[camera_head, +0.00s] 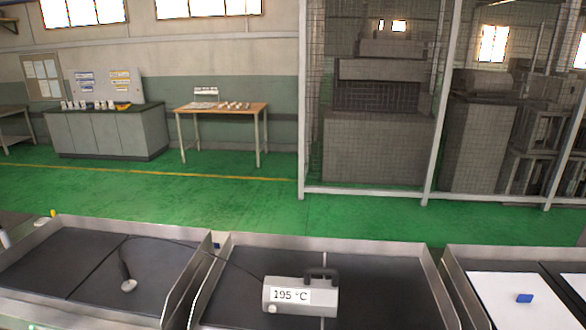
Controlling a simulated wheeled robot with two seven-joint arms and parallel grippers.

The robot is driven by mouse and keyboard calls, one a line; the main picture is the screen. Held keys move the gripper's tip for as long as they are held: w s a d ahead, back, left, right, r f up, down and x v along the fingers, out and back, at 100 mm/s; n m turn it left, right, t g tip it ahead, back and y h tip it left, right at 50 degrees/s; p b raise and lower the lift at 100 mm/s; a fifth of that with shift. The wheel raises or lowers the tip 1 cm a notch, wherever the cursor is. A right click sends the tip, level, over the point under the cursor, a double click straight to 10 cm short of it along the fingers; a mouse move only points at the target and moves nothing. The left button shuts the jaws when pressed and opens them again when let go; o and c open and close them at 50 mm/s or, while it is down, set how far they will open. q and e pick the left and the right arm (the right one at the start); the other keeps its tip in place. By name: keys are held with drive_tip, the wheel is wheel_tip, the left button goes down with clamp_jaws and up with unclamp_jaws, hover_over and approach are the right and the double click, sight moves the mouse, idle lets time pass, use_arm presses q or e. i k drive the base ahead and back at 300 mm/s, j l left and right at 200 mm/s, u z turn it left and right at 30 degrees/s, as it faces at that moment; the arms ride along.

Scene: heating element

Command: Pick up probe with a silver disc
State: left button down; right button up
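The probe (126,272) has a dark handle and a silver disc (129,286) at its lower end. It lies in the left grey metal tray (58,278), to the right of the tray's middle. A thin dark cable runs from it over the divider to a silver box-shaped device (301,297) in the middle tray (378,256). The device has a dark handle on top and a display reading 195 °C. Neither of my grippers shows in the head view.
A right tray (456,277) holds a white sheet (510,313) with a small blue block (524,298) on it. Raised metal rims separate the trays. Green floor, a wooden table (222,108), a grey cabinet (105,134) and a wire-mesh fence (375,120) lie beyond.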

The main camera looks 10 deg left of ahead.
sight(129, 284)
drive_tip(key=u, duration=1.45)
drive_tip(key=i+j, duration=0.1)
drive_tip(key=j, duration=0.4)
drive_tip(key=i+j, duration=0.1)
drive_tip(key=j, duration=0.35)
drive_tip(key=i+j, duration=0.1)
drive_tip(key=j, duration=0.4)
drive_tip(key=i+j, duration=0.1)
drive_tip(key=j, duration=0.35)
drive_tip(key=i+j, duration=0.25)
drive_tip(key=i, duration=0.25)
drive_tip(key=i+j+z, duration=0.1)
drive_tip(key=i+j, duration=0.15)
drive_tip(key=i, duration=0.25)
drive_tip(key=i+l, duration=0.3)
drive_tip(key=i, duration=0.2)
